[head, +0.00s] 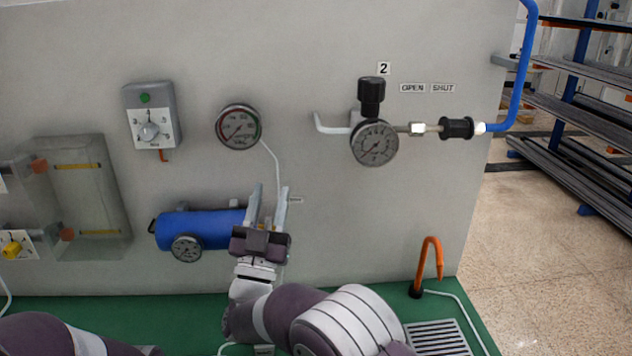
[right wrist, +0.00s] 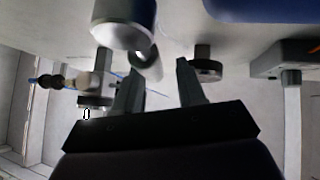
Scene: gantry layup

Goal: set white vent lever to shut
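My right gripper (head: 267,205) is raised in front of the grey panel, at the right end of the blue cylinder (head: 205,229). Its two fingers are apart and I see nothing clamped between them; they also stand apart in the right wrist view (right wrist: 157,72). I cannot pick out the white vent lever for certain in the head view; the gripper hides part of this area. A small label (head: 295,199) is just right of the fingers. In the right wrist view a pale rounded part (right wrist: 123,22) is close ahead, possibly the lever or its fitting. My left gripper is out of view.
A round gauge (head: 239,127) with a white tube is above the gripper. A regulator gauge (head: 374,143) with a black knob (head: 372,97) is at upper right, near an OPEN SHUT label (head: 428,88). An orange hook (head: 430,262) stands on the green bench (head: 345,307).

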